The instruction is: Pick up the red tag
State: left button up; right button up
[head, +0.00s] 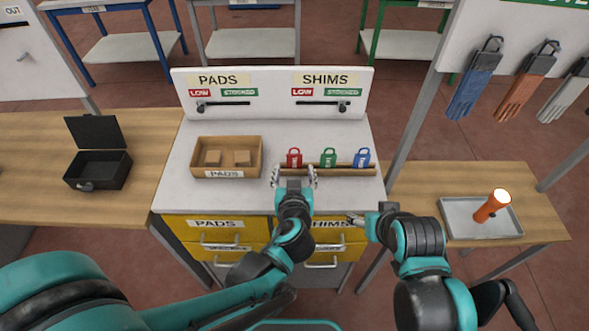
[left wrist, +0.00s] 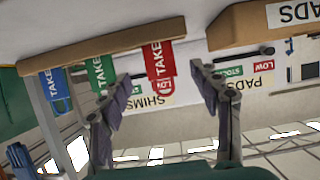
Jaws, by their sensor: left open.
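The red tag (head: 294,157), shaped like a padlock, stands in a wooden rack (head: 340,172) on the white bench. A green tag (head: 328,157) and a blue tag (head: 362,157) stand to its right. My left gripper (head: 294,175) is open and empty just in front of the red tag, its fingers spread to either side. The left wrist view is upside down; there the red tag (left wrist: 158,62) shows between the open fingers (left wrist: 161,82), apart from both. My right gripper (head: 355,219) is low, in front of the drawers; its jaws are too small to read.
A wooden PADS box (head: 197,172) with two blocks stands left of the rack. Behind is a PADS and SHIMS board (head: 275,110). An open black case (head: 97,182) is on the left table. A grey tray (head: 462,228) with an orange flashlight (head: 487,210) is at right.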

aim_at(294, 162)
pick_arm(q)
jog(key=b+x, duration=0.2)
jog(key=x, duration=0.5)
jog(key=shift+f, duration=0.15)
jog(key=c, duration=0.9)
